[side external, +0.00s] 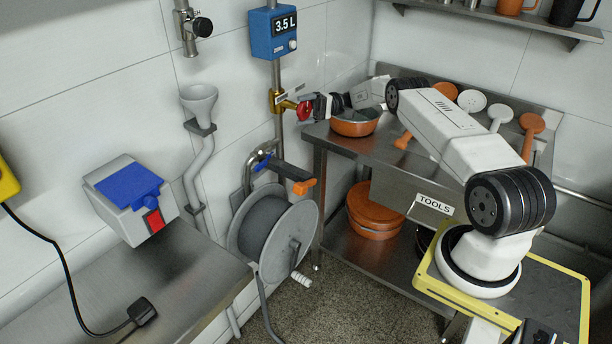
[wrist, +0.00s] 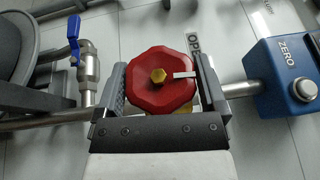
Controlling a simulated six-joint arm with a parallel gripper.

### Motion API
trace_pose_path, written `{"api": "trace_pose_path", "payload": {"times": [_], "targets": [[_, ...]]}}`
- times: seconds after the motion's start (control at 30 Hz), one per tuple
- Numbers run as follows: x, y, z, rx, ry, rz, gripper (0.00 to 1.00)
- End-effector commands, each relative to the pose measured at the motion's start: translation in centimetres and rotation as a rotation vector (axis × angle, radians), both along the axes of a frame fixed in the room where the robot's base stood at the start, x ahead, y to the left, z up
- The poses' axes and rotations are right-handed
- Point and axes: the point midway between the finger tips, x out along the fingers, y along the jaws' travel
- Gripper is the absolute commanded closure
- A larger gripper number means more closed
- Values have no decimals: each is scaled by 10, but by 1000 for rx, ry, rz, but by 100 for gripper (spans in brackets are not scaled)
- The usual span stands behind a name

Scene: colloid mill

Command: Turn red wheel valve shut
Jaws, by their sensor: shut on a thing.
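The red wheel valve (side external: 304,110) sits on a brass body (side external: 276,101) on the vertical pipe by the wall, below the blue meter. In the wrist view the red wheel (wrist: 152,98) faces me, with a brass hex nut at its centre and a white pointer reaching right from it. My gripper (side external: 318,106) is at the wheel. In the wrist view its two dark fingers (wrist: 160,84) stand on the left and right sides of the wheel, shut on its rim. Part of an "OPEN" label (wrist: 194,43) shows behind the wheel; its end is hidden.
The blue meter (side external: 274,33) reading 3.5 L is just above the valve. A blue-handled valve (side external: 262,162) and a hose reel (side external: 272,238) are below. An orange pan (side external: 355,122) stands on the steel table beneath my forearm. A white funnel (side external: 199,100) is at left.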

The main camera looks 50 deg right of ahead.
Motion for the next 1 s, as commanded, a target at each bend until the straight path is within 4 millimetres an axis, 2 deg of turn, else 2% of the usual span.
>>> {"api": "trace_pose_path", "payload": {"times": [0.2, 0.4, 0.93, 0.97, 1.0], "targets": [[0, 0, -1, 155, 2, 1, 68], [0, 0, 0, 236, 2, 2, 68], [0, 0, 0, 263, 3, 1, 68], [0, 0, 0, 263, 3, 1, 0], [0, 0, 0, 263, 3, 1, 0]]}}
